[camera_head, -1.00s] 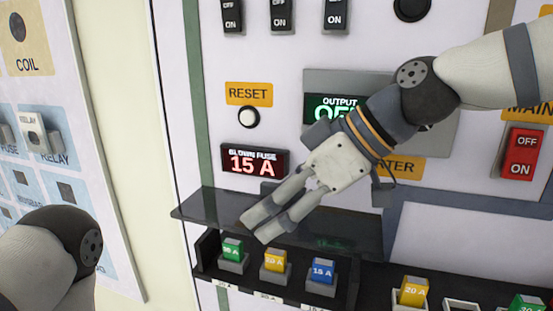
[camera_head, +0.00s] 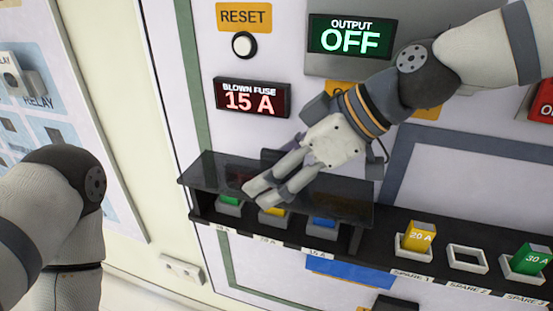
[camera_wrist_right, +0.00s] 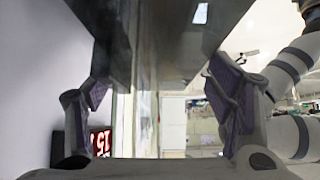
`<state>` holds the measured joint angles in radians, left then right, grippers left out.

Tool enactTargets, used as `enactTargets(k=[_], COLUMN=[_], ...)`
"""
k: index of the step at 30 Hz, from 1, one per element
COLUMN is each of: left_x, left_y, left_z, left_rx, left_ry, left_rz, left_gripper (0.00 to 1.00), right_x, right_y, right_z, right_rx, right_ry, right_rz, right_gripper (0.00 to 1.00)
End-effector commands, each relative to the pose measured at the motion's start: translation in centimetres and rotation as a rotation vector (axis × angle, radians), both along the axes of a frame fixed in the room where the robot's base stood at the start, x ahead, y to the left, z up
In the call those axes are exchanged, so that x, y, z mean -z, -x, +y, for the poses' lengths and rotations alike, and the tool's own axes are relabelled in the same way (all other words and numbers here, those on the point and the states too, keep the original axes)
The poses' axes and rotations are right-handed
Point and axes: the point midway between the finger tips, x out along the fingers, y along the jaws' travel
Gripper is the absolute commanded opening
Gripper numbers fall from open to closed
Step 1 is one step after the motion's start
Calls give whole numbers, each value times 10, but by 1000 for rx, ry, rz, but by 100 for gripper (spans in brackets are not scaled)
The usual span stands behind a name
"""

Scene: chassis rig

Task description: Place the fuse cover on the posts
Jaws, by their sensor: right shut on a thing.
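The fuse cover (camera_head: 345,200) is a dark, see-through panel lying over the left part of the black fuse shelf. My right gripper (camera_head: 262,198) is shut on it, with its fingers slanting down to the left across its middle. In the right wrist view the cover (camera_wrist_right: 150,40) is a dark slab running down from the top, and the right gripper (camera_wrist_right: 160,95) shows a finger on each side. Green (camera_head: 229,200), yellow (camera_head: 273,211) and blue (camera_head: 324,222) fuses sit beneath it, partly hidden. I cannot make out the posts or whether the cover touches them. My left gripper is out of view.
Spare slots on the right of the shelf hold a yellow 20 A fuse (camera_head: 420,236) and a green fuse (camera_head: 532,260); an empty socket (camera_head: 467,259) lies between them. The red display (camera_head: 252,98) reads 15 A; the output display (camera_head: 351,37) reads OFF. My left arm is at left.

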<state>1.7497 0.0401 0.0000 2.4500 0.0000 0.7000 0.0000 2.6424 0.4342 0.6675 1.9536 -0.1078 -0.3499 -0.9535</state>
Motion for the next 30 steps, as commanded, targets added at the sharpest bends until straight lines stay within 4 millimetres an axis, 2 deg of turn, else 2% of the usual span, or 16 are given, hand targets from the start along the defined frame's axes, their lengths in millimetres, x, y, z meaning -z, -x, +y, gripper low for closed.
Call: enactTargets(k=[7, 25, 26, 28, 30], left_x=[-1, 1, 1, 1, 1], left_y=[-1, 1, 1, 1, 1], left_z=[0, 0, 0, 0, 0], left_rx=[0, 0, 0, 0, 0], left_ry=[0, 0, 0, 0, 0], left_rz=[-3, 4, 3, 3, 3], left_gripper=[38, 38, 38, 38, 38], right_x=[-2, 10, 10, 10, 10], right_y=[0, 0, 0, 0, 0], right_z=[0, 0, 0, 0, 0], right_rx=[0, 0, 0, 0, 0], right_ry=[-1, -1, 0, 0, 0], right_rz=[-3, -2, -3, -3, -3], right_gripper=[31, 31, 81, 97, 98])
